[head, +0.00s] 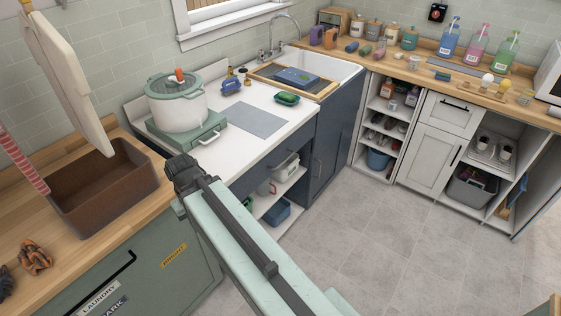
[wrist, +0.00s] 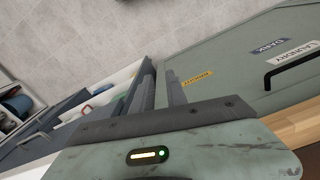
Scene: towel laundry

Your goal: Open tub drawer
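A green drawer front (head: 190,255) stands under the wooden counter at the left of the head view. The front looks closed. In the wrist view the same green front (wrist: 230,75) fills the right side, with its black handle (wrist: 292,72) at the right edge. My gripper (wrist: 160,82) is open, with a gap between its two fingers and nothing seen in it. It is well apart from the handle. In the head view my gripper (head: 183,172) is near the counter corner.
A brown open bin (head: 100,190) is set in the counter (head: 140,225), with a raised cream board (head: 68,75) behind it. A white pot (head: 178,105) stands on a green burner. Open shelves (head: 275,205) lie beyond my gripper. The grey floor (head: 330,240) is clear.

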